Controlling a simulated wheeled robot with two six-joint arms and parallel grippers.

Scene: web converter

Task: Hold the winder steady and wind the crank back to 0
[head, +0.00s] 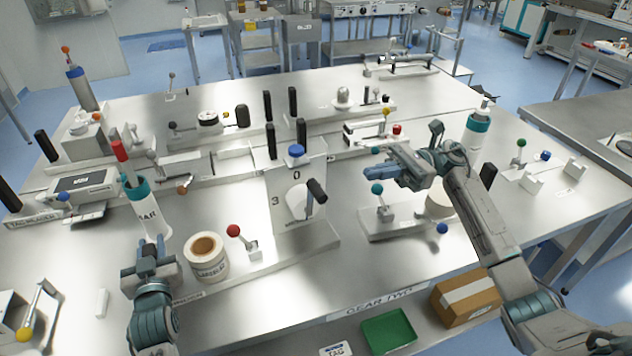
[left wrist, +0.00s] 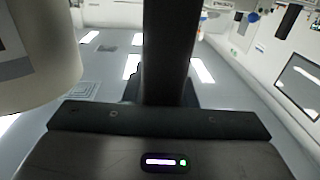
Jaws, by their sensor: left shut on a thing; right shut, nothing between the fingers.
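The winder is a white upright panel (head: 282,222) with a 0 at its top and a 3 at its left. Its crank has a black handle (head: 316,190), right of the pale hub, below and right of the 0. My right gripper (head: 372,173) is shut and empty, in the air right of the crank and apart from it. My left gripper (head: 150,250) is shut at the front left, left of a white roll (head: 209,268). A dark bar (left wrist: 170,50) fills the middle of the left wrist view; I cannot tell whether it is finger or held thing.
A bottle (head: 153,218) stands just behind my left gripper. A red-ball lever (head: 250,244) stands between roll and panel. A teal-ball lever (head: 384,207) stands below my right gripper. A blue knob (head: 296,151) tops the panel. The table front right of the winder is mostly clear.

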